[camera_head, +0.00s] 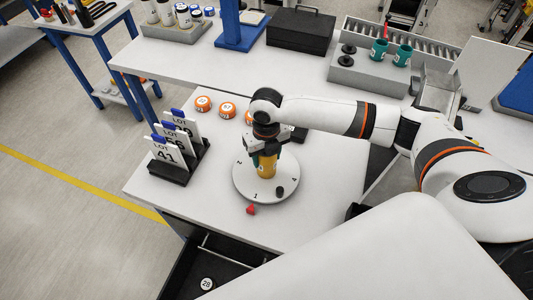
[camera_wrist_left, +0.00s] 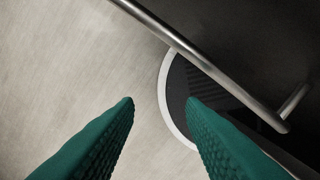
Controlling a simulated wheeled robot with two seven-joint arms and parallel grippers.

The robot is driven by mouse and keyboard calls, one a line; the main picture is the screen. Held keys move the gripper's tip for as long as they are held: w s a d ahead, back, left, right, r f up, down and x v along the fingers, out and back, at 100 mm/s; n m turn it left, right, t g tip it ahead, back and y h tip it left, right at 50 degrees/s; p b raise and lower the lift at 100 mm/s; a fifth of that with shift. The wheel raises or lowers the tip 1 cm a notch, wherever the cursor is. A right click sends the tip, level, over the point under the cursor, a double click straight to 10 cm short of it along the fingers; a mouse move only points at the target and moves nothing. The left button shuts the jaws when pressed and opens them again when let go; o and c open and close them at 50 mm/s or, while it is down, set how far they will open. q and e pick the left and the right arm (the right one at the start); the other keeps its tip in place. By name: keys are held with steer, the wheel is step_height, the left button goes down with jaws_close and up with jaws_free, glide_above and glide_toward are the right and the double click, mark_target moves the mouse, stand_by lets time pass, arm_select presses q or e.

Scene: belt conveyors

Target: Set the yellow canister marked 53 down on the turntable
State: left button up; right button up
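The yellow canister (camera_head: 267,168) is upright at my right gripper (camera_head: 265,156), which points down over the turntable (camera_head: 250,186). The gripper's fingers are around the canister's upper part. Its lower end is at the disc's surface; I cannot tell whether it touches or hovers slightly. Its number cannot be read here. The turntable is a round pale disc with numbers near its rim and a small dark knob (camera_head: 280,191). My left gripper (camera_wrist_left: 160,103) shows only in the left wrist view, its two green fingers apart with nothing between them.
A red pointer (camera_head: 251,209) lies at the turntable's front edge. A black rack of LOT cards (camera_head: 181,163) stands left. Orange-lidded canisters (camera_head: 228,109) stand behind. An open drawer (camera_head: 220,262) is below the front edge. A metal bar (camera_wrist_left: 205,65) crosses beyond my left fingers.

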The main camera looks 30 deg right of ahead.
steer(key=o, duration=0.4)
steer(key=shift+o, duration=0.2)
steer(key=shift+r, duration=0.1)
step_height(320, 180, up, 11)
steer(key=b, duration=0.3)
steer(key=shift+r, duration=0.6)
steer(key=shift+f, duration=0.1)
